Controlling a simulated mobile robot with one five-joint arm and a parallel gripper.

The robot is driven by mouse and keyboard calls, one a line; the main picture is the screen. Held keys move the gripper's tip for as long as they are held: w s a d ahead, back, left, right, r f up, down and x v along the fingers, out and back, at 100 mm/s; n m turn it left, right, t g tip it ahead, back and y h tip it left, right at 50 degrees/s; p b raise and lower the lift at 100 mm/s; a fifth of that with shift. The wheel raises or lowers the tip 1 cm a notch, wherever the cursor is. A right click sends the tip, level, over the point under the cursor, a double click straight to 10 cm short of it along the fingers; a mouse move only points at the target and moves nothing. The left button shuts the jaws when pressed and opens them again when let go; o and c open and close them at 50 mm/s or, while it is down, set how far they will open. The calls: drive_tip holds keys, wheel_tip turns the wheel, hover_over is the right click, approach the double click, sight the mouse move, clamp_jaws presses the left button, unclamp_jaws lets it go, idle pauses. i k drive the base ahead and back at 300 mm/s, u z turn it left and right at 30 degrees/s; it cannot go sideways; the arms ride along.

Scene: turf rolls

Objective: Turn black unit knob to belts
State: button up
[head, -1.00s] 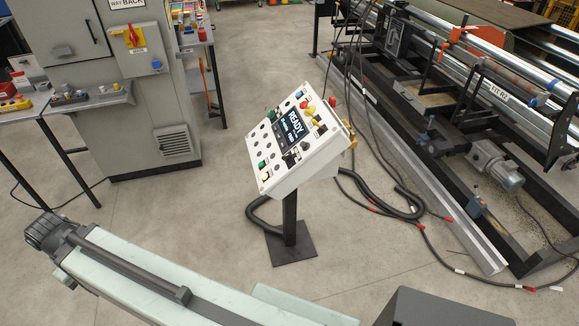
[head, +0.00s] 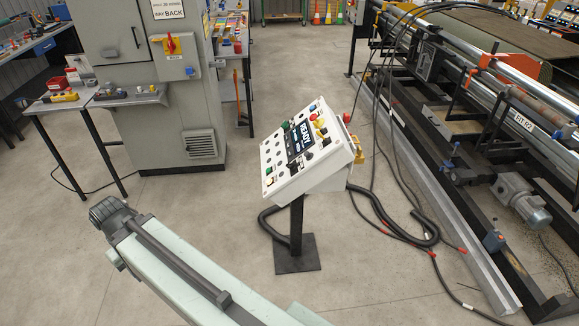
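A white control box (head: 303,160) stands on a black post in the middle of the head view. I cannot tell which black knob is the unit knob, as the labels are too small to read. My arm reaches in from the bottom, left of the box and apart from it. My gripper is not in view.
A grey cabinet (head: 150,100) with a red and yellow switch stands behind at left, beside tables with parts. A long roller machine (head: 480,150) fills the right. Black cables (head: 410,225) lie on the floor between box and machine. Open concrete floor surrounds the post.

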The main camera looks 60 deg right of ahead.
sight(292, 165)
drive_tip(key=i, duration=0.85)
drive_tip(key=u, duration=0.2)
drive_tip(key=k, duration=0.65)
drive_tip(key=z, duration=0.3)
drive_tip(key=i, duration=0.65)
drive_tip(key=u, duration=0.15)
